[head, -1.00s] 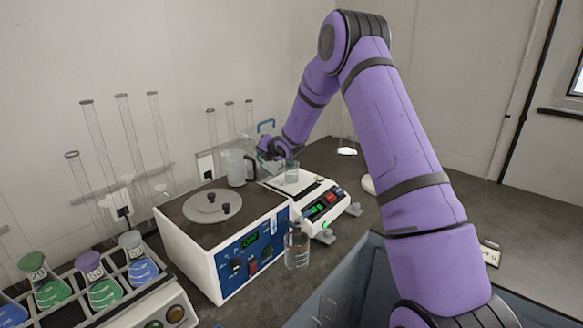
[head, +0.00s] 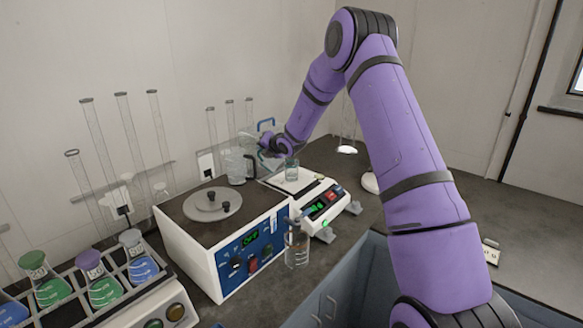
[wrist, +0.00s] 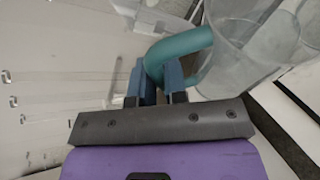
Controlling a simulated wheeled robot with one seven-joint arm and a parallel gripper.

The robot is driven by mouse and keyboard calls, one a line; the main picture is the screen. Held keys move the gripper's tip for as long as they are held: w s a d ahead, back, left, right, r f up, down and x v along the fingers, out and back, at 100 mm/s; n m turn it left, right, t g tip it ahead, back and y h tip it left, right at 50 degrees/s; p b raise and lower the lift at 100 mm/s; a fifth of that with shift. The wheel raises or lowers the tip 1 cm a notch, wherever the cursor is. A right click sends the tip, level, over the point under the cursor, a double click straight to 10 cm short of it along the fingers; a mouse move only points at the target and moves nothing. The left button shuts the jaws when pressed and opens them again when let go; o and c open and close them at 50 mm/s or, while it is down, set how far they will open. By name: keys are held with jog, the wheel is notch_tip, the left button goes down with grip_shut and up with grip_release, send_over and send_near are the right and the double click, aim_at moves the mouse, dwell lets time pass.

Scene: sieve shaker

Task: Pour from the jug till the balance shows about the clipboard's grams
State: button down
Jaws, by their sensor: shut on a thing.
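My gripper (head: 268,146) is shut on the teal handle (wrist: 182,47) of the clear jug (wrist: 238,35), which extends to the upper right in the wrist view. In the head view the jug is see-through and partly hidden by my gripper, so its tilt and any contents are hard to tell. My gripper is above and just behind the white balance (head: 337,206). The balance's green display (head: 317,208) is lit but too small to read. I cannot make out a clipboard with legible grams.
A white and blue sieve shaker (head: 212,258) stands left of the balance. A clear jug with a dark handle (head: 238,166) is behind it, and a beaker (head: 297,250) is at its front right corner. A rack of coloured flasks (head: 104,288) is at left. The right-hand counter is mostly clear.

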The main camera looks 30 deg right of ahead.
jog(key=shift+d+m+y+p, duration=0.3)
jog(key=shift+m+p, duration=0.1)
jog(key=shift+p, duration=0.9)
dwell(2.1)
jog(key=shift+a, duration=0.1)
jog(key=shift+a+n, duration=0.4)
jog(key=shift+a+f+n+h, duration=0.2)
jog(key=shift+f+n+h, duration=0.15)
jog(key=shift+f, duration=0.1)
jog(key=shift+a+f+n+h, duration=0.25)
jog(key=shift+f+h, duration=0.1)
jog(key=shift+f, duration=0.1)
jog(key=a+r+n+h+b, duration=0.2)
jog(key=a+r, duration=0.1)
jog(key=r, duration=0.4)
jog(key=shift+a+r+n, duration=0.15)
jog(key=shift+a+n, duration=0.15)
jog(key=shift+a+r+n+h+b, duration=0.95)
jog(key=shift+r+b, duration=0.25)
jog(key=shift+b, duration=0.35)
jog(key=shift+r, duration=0.15)
